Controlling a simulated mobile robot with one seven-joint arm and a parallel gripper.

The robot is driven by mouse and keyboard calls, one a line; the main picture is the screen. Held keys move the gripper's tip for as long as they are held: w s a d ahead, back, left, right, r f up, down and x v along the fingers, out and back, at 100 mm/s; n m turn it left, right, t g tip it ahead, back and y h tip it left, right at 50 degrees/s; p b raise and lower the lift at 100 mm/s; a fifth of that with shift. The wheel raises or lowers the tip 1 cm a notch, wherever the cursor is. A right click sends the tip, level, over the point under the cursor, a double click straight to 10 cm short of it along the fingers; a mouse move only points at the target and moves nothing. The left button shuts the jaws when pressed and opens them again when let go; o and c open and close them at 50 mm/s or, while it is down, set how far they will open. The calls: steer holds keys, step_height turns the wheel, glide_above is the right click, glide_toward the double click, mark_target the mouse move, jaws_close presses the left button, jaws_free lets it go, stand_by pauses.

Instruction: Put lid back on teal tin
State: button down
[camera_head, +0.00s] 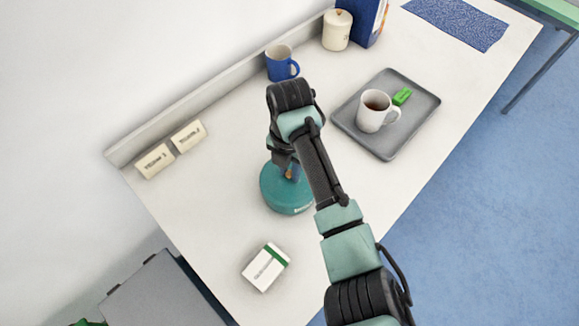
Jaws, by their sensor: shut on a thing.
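The teal tin (284,196) stands on the white table, left of my forearm. My gripper (289,172) points down over its top and is shut on a small brownish knob, which looks like the knob of the lid (272,175). The lid is at the top of the tin, but I cannot tell whether it rests on the rim or is held just above it. My wrist and arm cover part of the lid and the tin's right side.
A grey tray (388,147) holds a white mug (374,111) and a green block (402,96). A blue mug (281,64), cream canister (337,29) and blue box (368,20) stand at the back. Two cream blocks (155,161) are left; a white-green box (266,267) is in front.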

steer(key=shift+c, duration=0.8)
jaws_free()
steer(key=shift+r, duration=0.15)
steer(key=shift+r+p, duration=3.2)
steer(key=shift+r, duration=0.2)
jaws_close()
